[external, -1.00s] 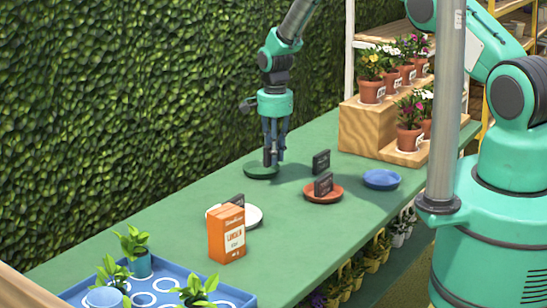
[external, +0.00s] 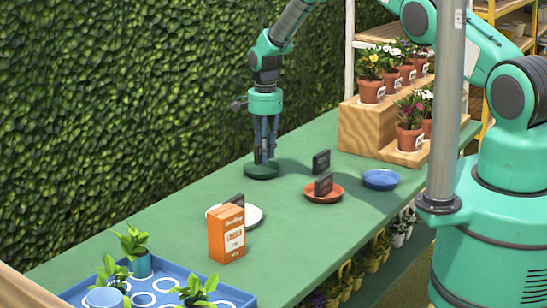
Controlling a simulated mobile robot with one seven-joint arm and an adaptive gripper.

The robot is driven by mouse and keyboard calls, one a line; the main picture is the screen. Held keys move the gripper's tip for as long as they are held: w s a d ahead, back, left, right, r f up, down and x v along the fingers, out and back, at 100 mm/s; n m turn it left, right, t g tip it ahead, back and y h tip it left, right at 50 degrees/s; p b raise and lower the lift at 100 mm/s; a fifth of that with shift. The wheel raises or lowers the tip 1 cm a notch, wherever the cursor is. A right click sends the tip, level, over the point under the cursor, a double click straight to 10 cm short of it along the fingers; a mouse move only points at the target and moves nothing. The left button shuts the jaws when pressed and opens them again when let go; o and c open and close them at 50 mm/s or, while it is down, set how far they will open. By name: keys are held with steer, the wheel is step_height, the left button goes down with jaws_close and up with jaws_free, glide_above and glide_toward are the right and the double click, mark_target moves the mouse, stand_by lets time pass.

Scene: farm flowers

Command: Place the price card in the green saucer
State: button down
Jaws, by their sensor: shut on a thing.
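My gripper (external: 265,152) points straight down over the green saucer (external: 250,173) at the back of the table. It is shut on a small dark price card (external: 257,156), mostly hidden by the fingers. The card is low over the saucer; I cannot tell whether it touches. Another dark price card (external: 321,161) stands upright on bare table to the right. A third price card (external: 323,184) stands in the terracotta saucer (external: 313,198). One more price card (external: 236,200) shows behind the orange box, at the white saucer (external: 254,215).
An orange box (external: 227,234) stands in front of the white saucer. A blue saucer (external: 381,180) is at the right. A wooden step stand (external: 362,130) with potted flowers is at the back right. A blue tray (external: 235,295) with plants is at the front left. The hedge wall borders the table.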

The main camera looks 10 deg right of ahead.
steer(key=shift+f, duration=1.55)
steer(key=shift+f, duration=0.3)
steer(key=c, duration=1.6)
jaws_free()
steer(key=shift+r, duration=0.2)
steer(key=shift+r, duration=6.1)
steer(key=shift+d+r, duration=0.1)
